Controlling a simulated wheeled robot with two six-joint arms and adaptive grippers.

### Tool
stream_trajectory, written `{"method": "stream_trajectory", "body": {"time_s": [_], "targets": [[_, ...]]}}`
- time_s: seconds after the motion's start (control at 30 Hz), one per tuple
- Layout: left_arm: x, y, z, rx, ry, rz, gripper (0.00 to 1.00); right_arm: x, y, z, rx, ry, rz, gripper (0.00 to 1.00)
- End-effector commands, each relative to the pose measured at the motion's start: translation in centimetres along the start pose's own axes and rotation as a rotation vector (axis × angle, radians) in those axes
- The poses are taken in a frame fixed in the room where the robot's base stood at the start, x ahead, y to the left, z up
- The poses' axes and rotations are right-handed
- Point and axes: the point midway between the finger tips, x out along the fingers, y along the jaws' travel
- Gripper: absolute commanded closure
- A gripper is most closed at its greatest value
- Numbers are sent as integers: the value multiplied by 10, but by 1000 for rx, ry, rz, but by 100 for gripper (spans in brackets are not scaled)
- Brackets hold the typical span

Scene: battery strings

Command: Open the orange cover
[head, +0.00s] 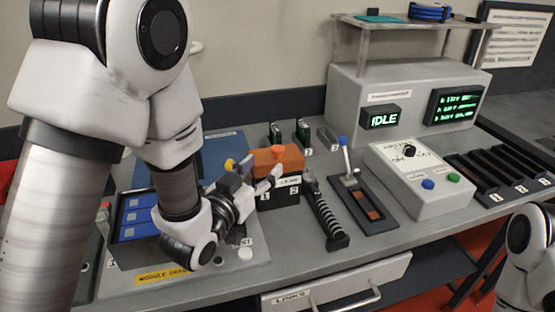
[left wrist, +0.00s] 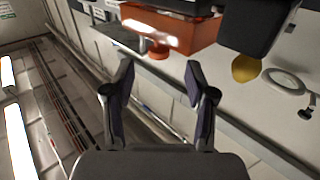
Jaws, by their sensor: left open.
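The orange cover (head: 288,160) sits closed on top of a black box (head: 290,185) marked 1 and 2, with an orange knob (head: 279,152) on it. My left gripper (head: 257,174) is open beside the box, its fingers close to the front left of the cover. In the left wrist view the cover (left wrist: 185,32) is at the top, and its knob (left wrist: 158,48) shows just beyond the gap between the open fingertips of my left gripper (left wrist: 160,74). Nothing is between the fingers. My right gripper is not in view.
A grey console (head: 415,180) is further right. Behind stands a grey unit (head: 345,95) reading IDLE.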

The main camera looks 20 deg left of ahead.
Motion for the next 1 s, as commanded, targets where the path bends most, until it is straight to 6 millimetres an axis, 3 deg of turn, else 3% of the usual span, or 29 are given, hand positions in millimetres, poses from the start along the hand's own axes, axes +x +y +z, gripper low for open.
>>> {"method": "stream_trajectory", "body": {"time_s": [0.13,0.4,0.7,0.87,1.0], "targets": [[22,1,-1,3,5,2,44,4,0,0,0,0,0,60],[69,0,-4,1,2,0,44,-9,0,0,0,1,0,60],[75,0,-2,0,1,0,44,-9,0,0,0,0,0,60],[75,0,-2,0,1,0,100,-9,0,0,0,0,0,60],[75,0,-2,0,1,0,100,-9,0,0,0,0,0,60]]}}
